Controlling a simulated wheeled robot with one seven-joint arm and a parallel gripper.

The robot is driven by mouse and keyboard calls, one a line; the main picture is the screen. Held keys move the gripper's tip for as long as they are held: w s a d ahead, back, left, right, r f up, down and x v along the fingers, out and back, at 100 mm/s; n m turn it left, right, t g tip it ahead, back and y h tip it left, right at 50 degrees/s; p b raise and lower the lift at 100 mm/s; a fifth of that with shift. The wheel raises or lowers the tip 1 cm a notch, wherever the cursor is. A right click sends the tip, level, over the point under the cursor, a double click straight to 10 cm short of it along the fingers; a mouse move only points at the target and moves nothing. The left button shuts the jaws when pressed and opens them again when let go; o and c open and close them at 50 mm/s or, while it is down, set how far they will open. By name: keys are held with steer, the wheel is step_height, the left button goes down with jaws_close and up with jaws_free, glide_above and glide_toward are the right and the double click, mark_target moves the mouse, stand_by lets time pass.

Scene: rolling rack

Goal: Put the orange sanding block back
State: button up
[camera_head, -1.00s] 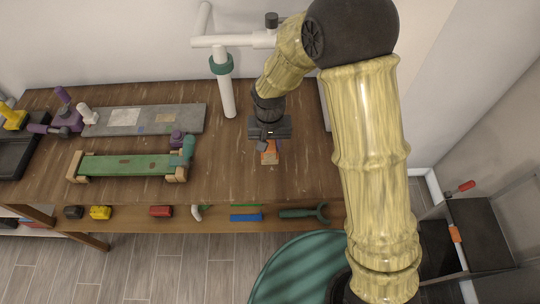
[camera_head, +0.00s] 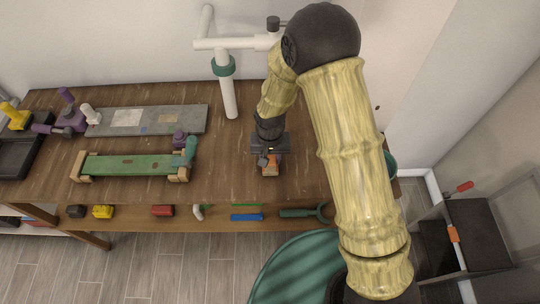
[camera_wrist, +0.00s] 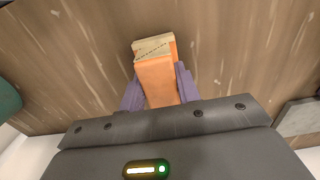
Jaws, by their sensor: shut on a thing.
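The orange sanding block (camera_wrist: 158,80) has a tan end and sits between the two purple fingers of my gripper (camera_wrist: 160,88) in the wrist view. My gripper is shut on it. In the head view my gripper (camera_head: 270,158) is over the right part of the wooden bench, with the orange block (camera_head: 271,170) showing just below it. I cannot tell whether the block touches the bench top.
A green board in wooden clamps (camera_head: 130,165) and a grey slab (camera_head: 150,120) lie on the bench (camera_head: 225,180) to the left. A white post with a green collar (camera_head: 224,66) stands behind my gripper. A dark rack (camera_head: 470,232) stands at the lower right.

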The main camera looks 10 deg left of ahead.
mark_target(271, 156)
steer(key=o, duration=0.6)
steer(key=shift+f, duration=0.15)
steer(key=shift+c, duration=0.2)
steer(key=o, duration=0.4)
steer(key=shift+o, duration=0.2)
step_height(271, 156, up, 12)
steer(key=b, duration=0.2)
steer(key=shift+r, duration=0.2)
